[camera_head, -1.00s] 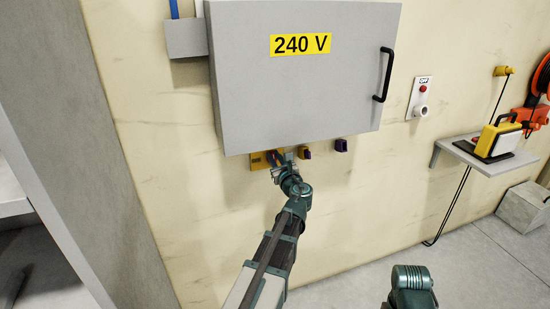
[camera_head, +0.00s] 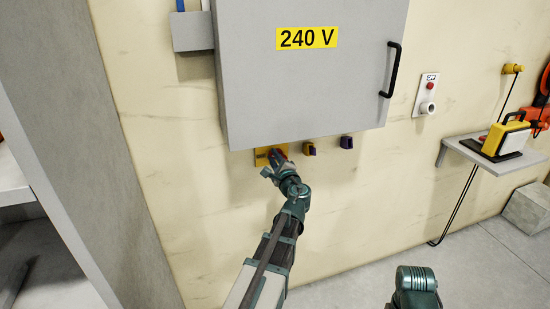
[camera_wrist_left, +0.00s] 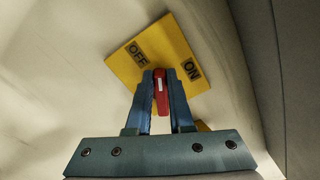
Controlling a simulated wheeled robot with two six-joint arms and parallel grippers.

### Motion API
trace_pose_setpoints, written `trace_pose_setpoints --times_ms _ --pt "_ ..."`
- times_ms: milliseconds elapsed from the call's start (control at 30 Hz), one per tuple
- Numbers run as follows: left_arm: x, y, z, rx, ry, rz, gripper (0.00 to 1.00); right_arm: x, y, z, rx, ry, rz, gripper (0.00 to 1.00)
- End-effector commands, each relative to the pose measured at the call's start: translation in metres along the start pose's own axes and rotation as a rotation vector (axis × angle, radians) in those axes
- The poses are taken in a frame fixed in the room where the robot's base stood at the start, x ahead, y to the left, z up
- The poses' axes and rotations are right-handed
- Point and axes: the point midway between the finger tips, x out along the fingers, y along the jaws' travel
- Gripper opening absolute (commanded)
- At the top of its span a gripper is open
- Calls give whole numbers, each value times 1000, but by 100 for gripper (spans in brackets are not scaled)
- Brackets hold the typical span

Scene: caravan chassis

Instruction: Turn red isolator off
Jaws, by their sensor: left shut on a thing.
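The red isolator handle (camera_wrist_left: 160,92) sits on a yellow plate (camera_wrist_left: 120,68) marked OFF and ON, under the grey 240 V box. In the left wrist view, my left gripper (camera_wrist_left: 163,85) is shut on the handle, one blue finger on each side. The handle lies between the two labels, with OFF to its left and ON to its right. In the head view, the yellow plate (camera_head: 262,155) is partly hidden by my left gripper (camera_head: 272,163). My right gripper is not in view; only part of my own arm shows at the bottom right.
The grey 240 V box (camera_head: 310,85) overhangs close above the gripper. A shelf with a yellow lamp (camera_head: 507,138) is farther right.

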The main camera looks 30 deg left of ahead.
Motion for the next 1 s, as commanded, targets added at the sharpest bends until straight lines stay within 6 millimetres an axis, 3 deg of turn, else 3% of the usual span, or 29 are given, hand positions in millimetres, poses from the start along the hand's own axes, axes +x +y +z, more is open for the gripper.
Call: trace_pose_setpoints --times_ms 500,1000 --pt "-1 11 -2 -386 0 2 0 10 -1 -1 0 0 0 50" --pt "-1 13 -2 -501 -1 2 0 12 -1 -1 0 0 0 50"
